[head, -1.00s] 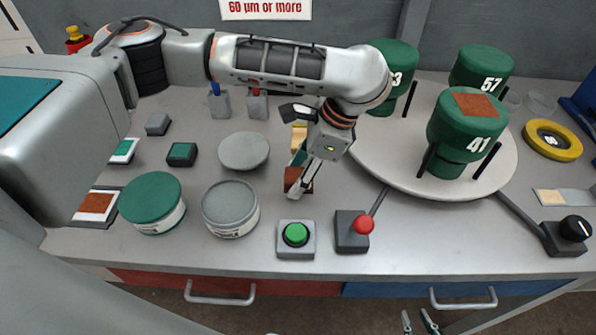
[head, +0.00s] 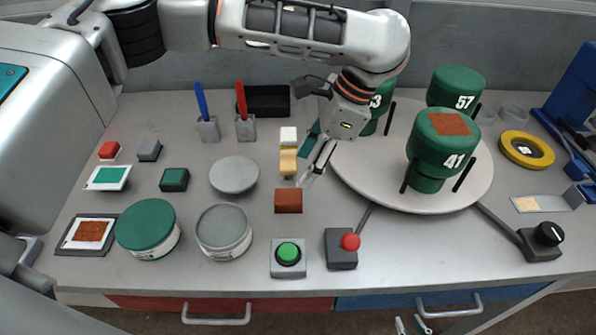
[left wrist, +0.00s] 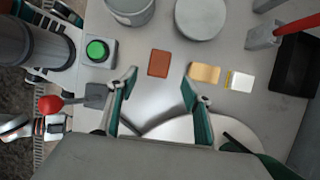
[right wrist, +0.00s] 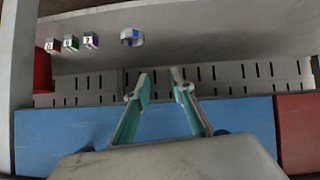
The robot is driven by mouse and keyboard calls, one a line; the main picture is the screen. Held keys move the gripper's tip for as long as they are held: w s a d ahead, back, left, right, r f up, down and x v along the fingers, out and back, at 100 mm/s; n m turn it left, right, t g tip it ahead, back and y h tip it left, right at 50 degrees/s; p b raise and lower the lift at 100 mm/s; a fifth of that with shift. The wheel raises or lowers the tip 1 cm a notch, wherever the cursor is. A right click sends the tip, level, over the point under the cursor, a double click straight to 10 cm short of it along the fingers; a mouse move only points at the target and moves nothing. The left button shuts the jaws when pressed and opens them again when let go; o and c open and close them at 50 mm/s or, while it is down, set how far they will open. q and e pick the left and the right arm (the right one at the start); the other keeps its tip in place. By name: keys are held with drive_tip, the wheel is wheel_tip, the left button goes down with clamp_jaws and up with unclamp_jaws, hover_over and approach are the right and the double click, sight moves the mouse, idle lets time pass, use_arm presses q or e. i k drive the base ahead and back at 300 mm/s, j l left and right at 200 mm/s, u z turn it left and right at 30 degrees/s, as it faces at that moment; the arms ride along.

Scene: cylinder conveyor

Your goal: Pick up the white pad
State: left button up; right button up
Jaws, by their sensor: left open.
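The white pad (head: 289,135) is a small block lying on the bench behind the tan pad (head: 288,160) and the rust-brown pad (head: 288,200). In the left wrist view the white pad (left wrist: 242,82) lies right of the tan pad (left wrist: 205,73), outside the fingers. My left gripper (head: 310,162) is open and empty, above the bench just right of the row of pads. In its wrist view the fingertips (left wrist: 157,82) are wide apart, with the rust-brown pad between them in the picture. My right gripper (right wrist: 160,90) is open and empty, low in front of the drawers.
A turntable (head: 350,180) with green numbered cylinders stands right of the left gripper. Behind the pads are a black tray (head: 264,100) and red and blue pens in holders. A grey disc (head: 234,174) lies to the left. The green button (head: 288,253) and red-knobbed lever (head: 350,242) stand in front.

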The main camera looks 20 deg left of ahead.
sight(288, 139)
drive_tip(key=k, duration=1)
